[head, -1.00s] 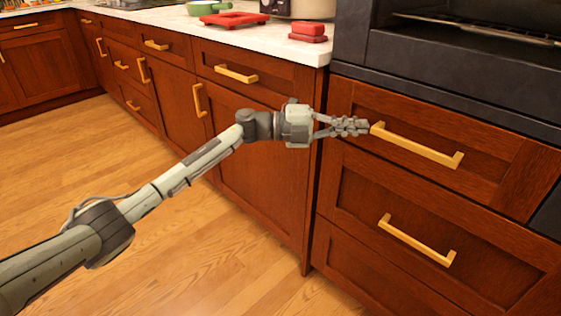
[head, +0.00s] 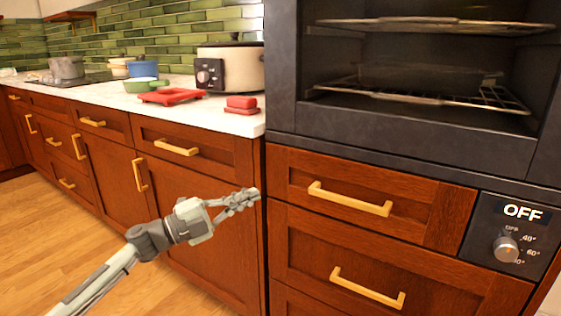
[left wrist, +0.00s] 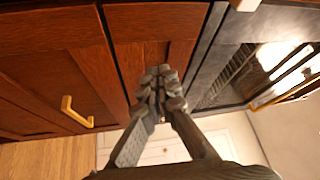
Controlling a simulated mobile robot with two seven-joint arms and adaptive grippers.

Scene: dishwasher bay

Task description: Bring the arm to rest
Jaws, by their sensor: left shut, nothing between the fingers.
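My left gripper (head: 246,199) is shut and empty. In the head view it is in front of the wooden cabinet, left of the drawers under the oven, and apart from their gold handles. In the left wrist view the closed fingers (left wrist: 158,88) point toward dark wood fronts, with nothing between them. My left arm comes in from the lower left of the head view. My right gripper is in neither view.
A drawer handle (head: 349,199) and a lower handle (head: 367,288) stick out under the open oven (head: 420,75). A dial (head: 507,249) sits at right. The counter (head: 228,118) holds a slow cooker (head: 238,69), a red tray (head: 171,96) and a red block (head: 241,103). Floor is free at left.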

